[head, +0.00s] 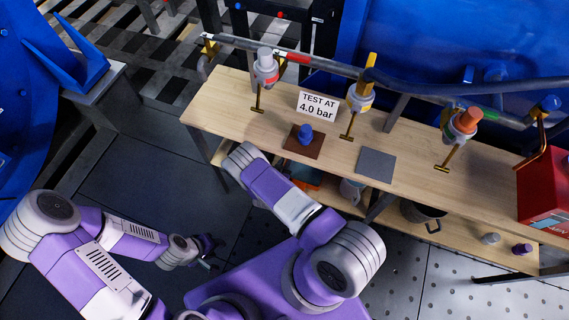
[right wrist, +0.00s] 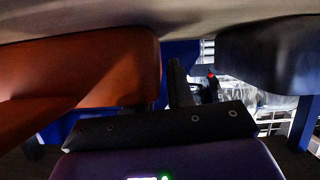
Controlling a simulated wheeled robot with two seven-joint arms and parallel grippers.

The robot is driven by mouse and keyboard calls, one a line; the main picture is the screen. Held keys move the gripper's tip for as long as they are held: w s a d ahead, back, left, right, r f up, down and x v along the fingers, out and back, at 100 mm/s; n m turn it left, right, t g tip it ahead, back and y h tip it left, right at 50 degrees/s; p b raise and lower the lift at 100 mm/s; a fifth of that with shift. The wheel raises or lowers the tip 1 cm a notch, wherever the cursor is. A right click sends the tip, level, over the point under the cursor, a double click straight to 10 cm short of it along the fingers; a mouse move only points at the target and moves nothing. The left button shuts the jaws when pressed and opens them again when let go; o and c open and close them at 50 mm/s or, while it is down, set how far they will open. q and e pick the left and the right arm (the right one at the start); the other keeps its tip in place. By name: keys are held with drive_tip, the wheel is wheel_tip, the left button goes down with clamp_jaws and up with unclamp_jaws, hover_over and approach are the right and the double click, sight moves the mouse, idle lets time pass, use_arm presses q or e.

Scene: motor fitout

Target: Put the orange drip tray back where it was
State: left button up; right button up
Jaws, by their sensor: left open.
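An orange piece that looks like the drip tray (head: 306,181) shows under the bench's front edge in the head view, mostly hidden by the bench top and my right arm. In the right wrist view a large orange surface (right wrist: 80,75) fills the left side, very close to the camera; I cannot tell whether it is the tray. My right gripper (right wrist: 178,80) is under the bench top, hidden in the head view. In the wrist view its dark fingers show edge-on, and their grip is unclear. My left gripper (head: 212,252) is open and empty, low over the floor.
The wooden bench (head: 225,105) carries a brown mat (head: 293,146) with a blue knob, a grey mat (head: 376,163) and a sign (head: 317,106). A dark pot (head: 422,213) stands beneath. A dark blue body (right wrist: 265,55) is close at right in the wrist view.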

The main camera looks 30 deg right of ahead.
drive_tip(key=shift+o, duration=0.7)
drive_tip(key=shift+r, duration=0.2)
drive_tip(key=s+a+r+n+g+y+p, duration=0.2)
drive_tip(key=s+a+r+y, duration=0.4)
drive_tip(key=s, duration=0.4)
drive_tip(key=s+a+r+n+g+y+p, duration=0.2)
drive_tip(key=s+a+r+n+g+y, duration=0.2)
drive_tip(key=s+a, duration=0.6)
wheel_tip(320, 180, up, 3)
drive_tip(key=a+g+y, duration=0.1)
drive_tip(key=g+y, duration=0.1)
drive_tip(key=y, duration=0.2)
drive_tip(key=shift+s+r+y, duration=0.2)
drive_tip(key=shift+y, duration=0.1)
drive_tip(key=shift+a, duration=0.1)
wheel_tip(320, 180, up, 6)
drive_tip(key=p, duration=0.5)
drive_tip(key=shift+f+p, duration=0.15)
drive_tip(key=shift+p, duration=0.25)
